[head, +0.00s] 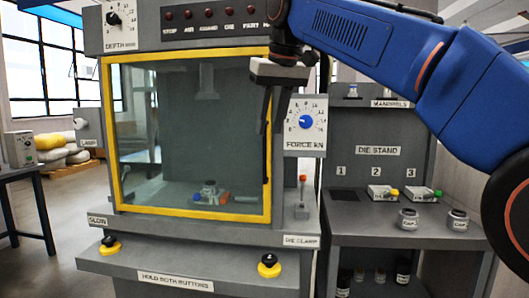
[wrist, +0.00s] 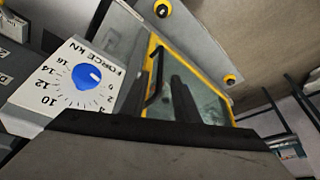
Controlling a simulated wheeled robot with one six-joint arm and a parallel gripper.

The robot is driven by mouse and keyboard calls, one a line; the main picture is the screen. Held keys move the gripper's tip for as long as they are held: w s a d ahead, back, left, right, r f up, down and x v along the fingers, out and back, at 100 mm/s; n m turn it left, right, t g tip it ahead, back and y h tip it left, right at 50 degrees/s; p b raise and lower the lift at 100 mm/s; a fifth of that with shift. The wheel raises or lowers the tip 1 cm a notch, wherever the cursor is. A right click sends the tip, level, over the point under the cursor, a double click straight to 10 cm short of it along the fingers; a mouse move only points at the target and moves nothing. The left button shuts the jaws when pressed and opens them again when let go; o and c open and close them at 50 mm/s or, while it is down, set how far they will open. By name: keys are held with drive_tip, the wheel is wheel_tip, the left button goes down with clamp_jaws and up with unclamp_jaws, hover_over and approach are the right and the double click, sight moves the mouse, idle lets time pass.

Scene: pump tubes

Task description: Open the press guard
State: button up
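The press guard is a clear panel in a yellow frame (head: 190,212) across the front of the grey press, and it looks closed. Its dark upright handle (head: 266,168) runs along the right side of the frame. In the wrist view the guard's yellow frame (wrist: 152,45) and black handle (wrist: 154,76) show beyond the fingers. My gripper (head: 271,122) hangs fingers down in front of the guard's upper right edge, near the handle's top. Its two dark fingers look apart, with nothing visible between them. They also show in the wrist view (wrist: 181,98). Contact with the handle cannot be told.
The force dial (head: 306,122) is just right of my gripper. A red-tipped die clamp lever (head: 302,196) stands below it. Two yellow-and-black buttons (head: 269,265) (head: 109,246) sit on the front ledge. The die stand (head: 375,226) with blocks and cups is at right.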

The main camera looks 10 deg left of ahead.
sight(265, 146)
drive_tip(key=x, duration=0.8)
drive_tip(key=shift+w+a+f, duration=0.1)
drive_tip(key=shift+a+f, duration=0.05)
drive_tip(key=shift+f, duration=0.1)
clamp_jaws()
